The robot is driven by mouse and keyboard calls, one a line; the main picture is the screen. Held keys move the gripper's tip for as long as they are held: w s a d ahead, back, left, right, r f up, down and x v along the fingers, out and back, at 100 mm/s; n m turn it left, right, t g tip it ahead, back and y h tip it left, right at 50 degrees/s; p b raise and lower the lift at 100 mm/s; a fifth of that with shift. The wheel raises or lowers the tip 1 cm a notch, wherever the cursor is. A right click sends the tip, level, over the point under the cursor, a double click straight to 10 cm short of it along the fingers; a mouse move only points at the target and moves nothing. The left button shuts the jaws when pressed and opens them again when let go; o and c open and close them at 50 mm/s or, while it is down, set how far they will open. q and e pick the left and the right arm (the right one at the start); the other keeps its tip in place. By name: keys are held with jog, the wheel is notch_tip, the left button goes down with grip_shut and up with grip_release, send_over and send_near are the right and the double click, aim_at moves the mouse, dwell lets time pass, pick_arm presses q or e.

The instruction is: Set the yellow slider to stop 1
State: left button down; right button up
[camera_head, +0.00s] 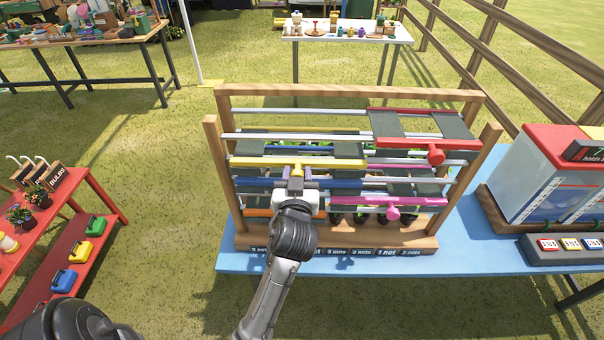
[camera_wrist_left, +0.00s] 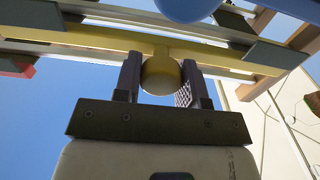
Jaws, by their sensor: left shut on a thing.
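The yellow slider (camera_head: 265,162) is a long yellow bar with dark plates, on one of the upper rails of a wooden rack (camera_head: 350,90). It lies toward the rack's left half. My left gripper (camera_head: 297,184) is at the front of the rack, shut on the yellow slider's knob. In the left wrist view the round yellow knob (camera_wrist_left: 161,75) sits between the two fingers of the left gripper (camera_wrist_left: 160,82), and the yellow bar (camera_wrist_left: 100,38) runs behind it. My gripper hides part of the rack. Stop marks are not readable. My right gripper is not in view.
A red slider (camera_head: 436,156) sits above at right, and a pink slider (camera_head: 392,212) below at right. A blue knob (camera_wrist_left: 188,8) is close by in the left wrist view. A red-topped box (camera_head: 560,140) stands right of the rack on the blue table (camera_head: 470,250).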

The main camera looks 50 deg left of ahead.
pick_arm(q)
jog(key=shift+a, duration=0.1)
jog(key=c, duration=1.1)
grip_release()
jog(key=shift+s, duration=0.1)
jog(key=shift+c, duration=0.2)
jog(key=o, duration=0.4)
jog(key=shift+s+a, duration=0.1)
jog(key=shift+a, duration=0.05)
